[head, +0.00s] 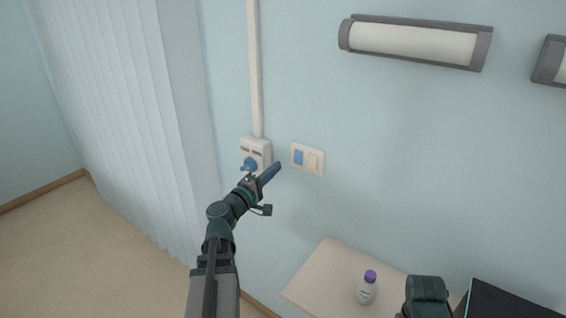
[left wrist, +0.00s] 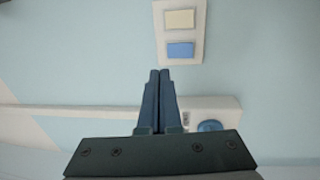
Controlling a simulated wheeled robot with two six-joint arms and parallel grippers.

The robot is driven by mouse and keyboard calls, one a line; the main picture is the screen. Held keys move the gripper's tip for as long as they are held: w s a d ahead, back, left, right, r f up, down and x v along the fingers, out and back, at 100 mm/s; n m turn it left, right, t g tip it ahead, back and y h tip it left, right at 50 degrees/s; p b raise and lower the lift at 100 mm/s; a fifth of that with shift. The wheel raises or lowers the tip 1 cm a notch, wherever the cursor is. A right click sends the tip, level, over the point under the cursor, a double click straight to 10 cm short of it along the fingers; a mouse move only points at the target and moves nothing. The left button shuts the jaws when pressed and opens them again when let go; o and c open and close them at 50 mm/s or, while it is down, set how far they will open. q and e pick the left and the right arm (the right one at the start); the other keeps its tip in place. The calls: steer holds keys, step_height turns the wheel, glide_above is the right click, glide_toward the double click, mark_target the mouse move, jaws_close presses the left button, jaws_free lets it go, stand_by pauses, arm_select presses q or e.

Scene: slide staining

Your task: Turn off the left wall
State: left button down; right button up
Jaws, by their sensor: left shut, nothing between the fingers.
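A white wall switch plate (head: 307,159) has a blue rocker (head: 299,157) on the left and a cream rocker (head: 313,162) on the right. In the left wrist view the plate (left wrist: 193,54) is at the top, with the blue rocker (left wrist: 181,49) nearer my fingers than the cream one (left wrist: 180,19). My left gripper (head: 278,167) is shut and empty, its fingertips just left of and slightly below the plate. In the left wrist view the closed fingers (left wrist: 160,73) point toward the plate, apart from it in the picture. My right gripper is not clearly visible.
A white socket box (head: 262,145) with a blue plug (head: 249,164) is on the wall left of the plate, beneath a vertical conduit (head: 255,70). A table (head: 316,271) below holds a purple-capped bottle (head: 366,288). Wall lamps (head: 414,42) hang above. White blinds (head: 120,100) are at left.

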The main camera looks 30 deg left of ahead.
arm_select(q)
steer(key=shift+s+a+r, duration=0.15)
steer(key=shift+s, duration=0.85)
steer(key=shift+s+a+r, duration=0.1)
steer(key=shift+s+a, duration=0.05)
steer(key=shift+s, duration=0.8)
steer(key=w+d+f+m+g+h, duration=0.1)
steer(key=d+f+m+g+h, duration=0.2)
steer(key=d+f+m+g, duration=0.5)
steer(key=d+f+m+g+h, duration=0.25)
steer(key=d+f, duration=0.25)
steer(key=d, duration=0.8)
steer(key=s+d+f+m+g+y, duration=0.1)
steer(key=s+f+m+g+y, duration=0.1)
steer(key=s+f, duration=0.1)
steer(key=s+d+f+m+g+y, duration=0.2)
steer(key=s+f+g, duration=0.1)
steer(key=f, duration=0.1)
steer(key=s+d+f+m+g+y, duration=0.2)
steer(key=s+f, duration=0.1)
steer(key=f, duration=0.1)
steer(key=shift+s+d+f+g, duration=0.15)
steer(key=shift+s+f+g, duration=0.1)
steer(key=shift+f+g, duration=0.1)
steer(key=s+d+m+g+y, duration=0.1)
steer(key=s+d+m, duration=0.3)
steer(key=d, duration=0.6)
steer(key=shift+s+d+y, duration=0.2)
steer(key=shift+s+y, duration=0.45)
steer(key=shift+s, duration=0.6)
